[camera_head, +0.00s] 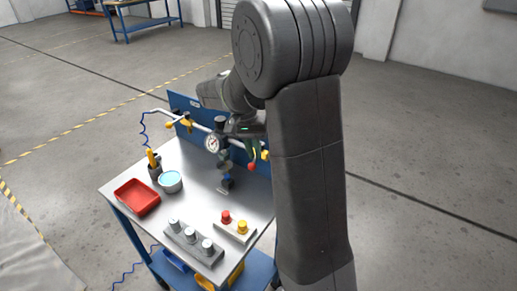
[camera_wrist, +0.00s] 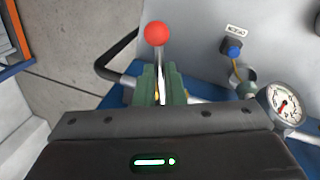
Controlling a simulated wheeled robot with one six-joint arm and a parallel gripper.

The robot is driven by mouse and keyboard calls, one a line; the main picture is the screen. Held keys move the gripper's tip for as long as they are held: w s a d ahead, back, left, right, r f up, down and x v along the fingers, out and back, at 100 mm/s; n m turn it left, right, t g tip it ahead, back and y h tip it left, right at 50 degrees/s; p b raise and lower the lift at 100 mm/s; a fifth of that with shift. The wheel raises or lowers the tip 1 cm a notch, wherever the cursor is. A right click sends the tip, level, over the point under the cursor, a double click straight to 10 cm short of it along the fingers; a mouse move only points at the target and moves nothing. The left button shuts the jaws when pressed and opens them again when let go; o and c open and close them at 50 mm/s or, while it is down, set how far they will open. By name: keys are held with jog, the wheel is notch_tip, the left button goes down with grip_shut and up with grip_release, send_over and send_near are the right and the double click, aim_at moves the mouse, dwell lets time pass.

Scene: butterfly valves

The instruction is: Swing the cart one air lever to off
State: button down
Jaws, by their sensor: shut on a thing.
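A lever with a red ball end (camera_wrist: 157,33) stands at the middle top of the wrist view, its thin metal shaft running down between my fingers. My gripper (camera_wrist: 160,84) has green fingers and is shut on that shaft, below the ball. In the head view the red ball (camera_head: 252,166) hangs below my wrist, by the blue back panel (camera_head: 181,103) of the cart. My wrist and arm hide part of the lever and pipe there. I cannot read a label for this lever.
A pressure gauge (camera_wrist: 287,104) and a blue knob (camera_wrist: 233,50) sit right of the lever. The cart top (camera_head: 200,192) holds a red tray (camera_head: 137,197), a bowl (camera_head: 170,182), a block of grey knobs (camera_head: 190,236) and a red-and-yellow button box (camera_head: 235,231). A yellow handle (camera_head: 186,122) is left along the pipe.

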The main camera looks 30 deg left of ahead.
jog(key=shift+a+r+m+g+p, duration=0.1)
jog(key=shift+a+m+g+p, duration=0.15)
jog(key=shift+a+m, duration=0.5)
jog(key=shift+a+m+g+p, duration=0.2)
jog(key=shift+a+m, duration=0.15)
jog(key=shift+m, duration=0.8)
jog(key=c, duration=1.5)
grip_release()
notch_tip(320, 180, up, 14)
jog(key=a+b, duration=0.1)
jog(key=a, duration=0.1)
jog(key=shift+w+a+f, duration=0.15)
jog(key=shift+a+f, duration=0.1)
jog(key=shift+a, duration=0.1)
notch_tip(320, 180, down, 14)
jog(key=d+p, duration=0.1)
jog(key=d, duration=0.1)
jog(key=shift+d+r, duration=0.15)
jog(key=shift+d, duration=0.25)
